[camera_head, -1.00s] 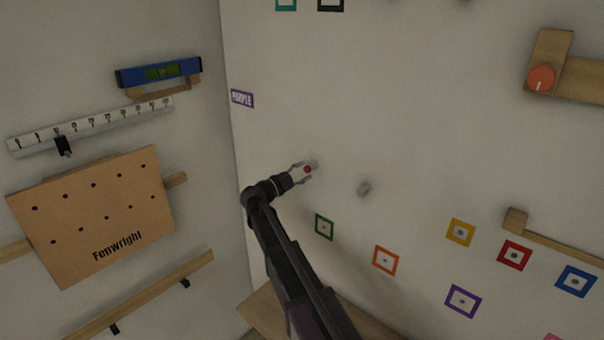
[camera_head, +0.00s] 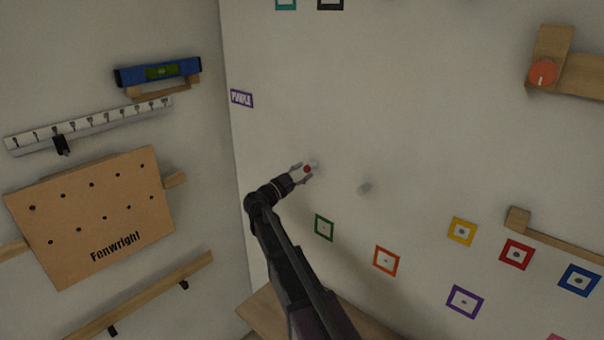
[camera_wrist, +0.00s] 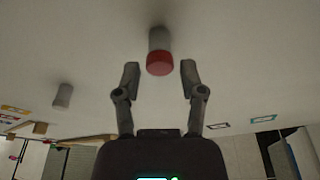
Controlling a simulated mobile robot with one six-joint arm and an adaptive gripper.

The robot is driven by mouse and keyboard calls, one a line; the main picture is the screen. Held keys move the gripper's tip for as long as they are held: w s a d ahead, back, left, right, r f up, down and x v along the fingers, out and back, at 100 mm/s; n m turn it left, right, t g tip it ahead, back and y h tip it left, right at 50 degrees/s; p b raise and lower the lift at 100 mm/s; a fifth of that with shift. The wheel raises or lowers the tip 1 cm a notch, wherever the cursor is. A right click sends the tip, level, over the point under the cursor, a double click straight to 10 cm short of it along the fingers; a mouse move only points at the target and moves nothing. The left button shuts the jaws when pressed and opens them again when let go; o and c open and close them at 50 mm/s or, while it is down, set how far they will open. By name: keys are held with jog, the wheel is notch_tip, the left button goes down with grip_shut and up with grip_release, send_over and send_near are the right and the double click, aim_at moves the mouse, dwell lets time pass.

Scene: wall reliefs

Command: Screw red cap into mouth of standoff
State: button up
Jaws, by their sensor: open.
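The red cap (camera_wrist: 159,64) sits at the outer end of a grey standoff (camera_wrist: 159,39) that sticks out from the wall. In the wrist view the cap meets the standoff's end; how deep it is seated cannot be told. My gripper (camera_wrist: 160,72) is open, with one finger on each side of the cap and a gap to both. In the head view my gripper (camera_head: 305,174) is at the wall around the small red cap (camera_head: 307,169), and the standoff (camera_head: 313,164) shows only faintly behind it.
A second grey standoff (camera_head: 364,188) stands bare on the wall to the right; it also shows in the wrist view (camera_wrist: 63,95). Coloured square frames, such as the green one (camera_head: 324,227), are on the wall below. A wooden ledge (camera_head: 560,242) juts out at right.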

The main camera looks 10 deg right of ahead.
jog(key=n, duration=0.2)
jog(key=n+t, duration=0.1)
jog(key=n, duration=0.1)
jog(key=shift+s+n+t+b, duration=0.1)
jog(key=shift+n+t+b, duration=0.2)
jog(key=shift+n+t+y, duration=0.3)
jog(key=shift+n+y, duration=0.1)
jog(key=shift+n, duration=0.5)
jog(key=n+t, duration=0.1)
jog(key=n, duration=0.2)
jog(key=shift+d+n+y, duration=0.1)
jog(key=shift+n+y, duration=0.3)
jog(key=shift+n+t+y, duration=0.3)
jog(key=shift+n, duration=1.1)
jog(key=shift+r+n+y+p, duration=0.1)
jog(key=shift+n+y+p, duration=0.25)
jog(key=shift+n, duration=0.85)
jog(key=shift+n+t+y+p, duration=0.5)
jog(key=shift+n+y, duration=0.15)
jog(key=shift+n, duration=1.25)
